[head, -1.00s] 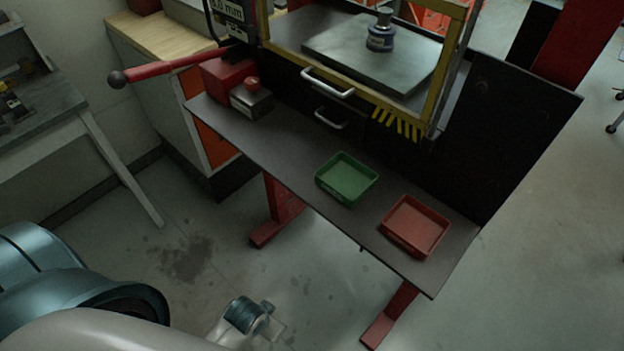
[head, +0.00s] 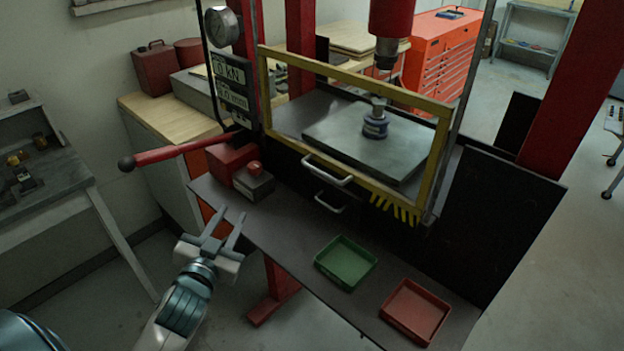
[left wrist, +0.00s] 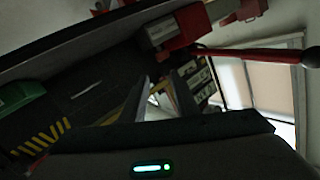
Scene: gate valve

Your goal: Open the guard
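The guard (head: 352,82) is a yellow-edged frame across the front of the press. It looks lowered in front of the press bed, which shows through it. A silver bar handle (head: 327,170) sits at its lower edge. A second, similar bar shape (head: 330,203) shows below on the dark front; I cannot tell whether it is a reflection. My left gripper (head: 225,228) is open and empty, its two fingers apart, left of and lower in the picture than the handle, clear of it. My right gripper is not in view.
A red lever (head: 180,152) with a black knob sticks out left. A red box (head: 230,160) and a grey box with a red button (head: 254,182) stand on the shelf's left end. A green tray (head: 346,264) and a red tray (head: 415,312) lie farther right.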

